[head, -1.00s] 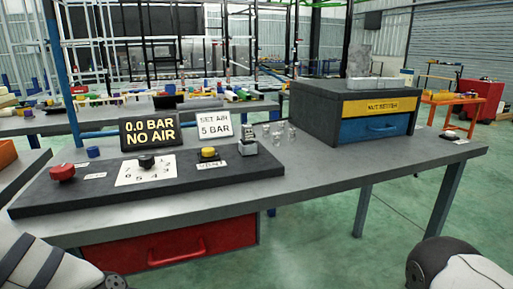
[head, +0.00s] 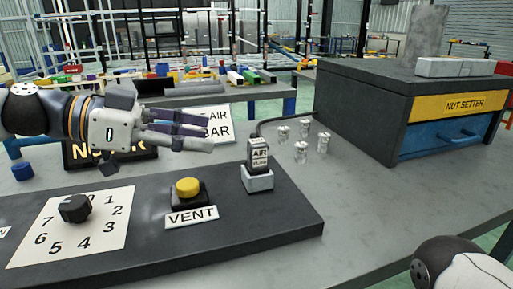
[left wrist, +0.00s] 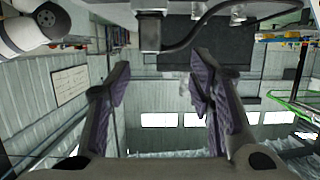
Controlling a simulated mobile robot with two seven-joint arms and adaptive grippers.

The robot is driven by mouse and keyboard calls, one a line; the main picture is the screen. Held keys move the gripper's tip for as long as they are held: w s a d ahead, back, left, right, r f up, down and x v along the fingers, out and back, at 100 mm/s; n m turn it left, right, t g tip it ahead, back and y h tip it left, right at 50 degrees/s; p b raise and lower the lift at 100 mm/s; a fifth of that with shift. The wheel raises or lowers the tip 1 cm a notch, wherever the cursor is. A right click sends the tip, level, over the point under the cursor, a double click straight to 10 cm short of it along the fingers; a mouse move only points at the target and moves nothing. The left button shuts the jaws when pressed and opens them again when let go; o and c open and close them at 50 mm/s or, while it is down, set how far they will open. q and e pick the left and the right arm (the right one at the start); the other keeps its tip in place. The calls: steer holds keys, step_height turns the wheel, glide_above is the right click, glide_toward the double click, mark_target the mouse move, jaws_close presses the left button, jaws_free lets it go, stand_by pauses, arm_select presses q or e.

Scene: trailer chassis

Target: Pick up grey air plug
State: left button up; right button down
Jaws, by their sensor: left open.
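The air plug (head: 258,155) is a dark grey block with a white AIR label. It stands upright in a light grey socket (head: 258,179) on the black panel, with a black hose behind it. My left gripper (head: 211,133) is open and empty, to the left of the plug and apart from it, a little above the panel. In the left wrist view the open fingers (left wrist: 157,88) point toward the plug (left wrist: 150,32), which shows at the top with its hose. My right gripper is out of view.
The black panel (head: 285,223) also carries a yellow VENT button (head: 188,188) and a black dial (head: 75,208). Several small clear fittings (head: 301,151) stand right of the plug. The nut setter cabinet (head: 370,110) is further right.

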mark_target(248, 145)
arm_select(q)
steer(key=x, duration=0.3)
steer(key=s+x, duration=0.1)
steer(key=x, duration=0.6)
steer(key=shift+d+p, duration=0.3)
steer(key=shift+d, duration=0.25)
steer(key=shift+a, duration=0.1)
jaws_close()
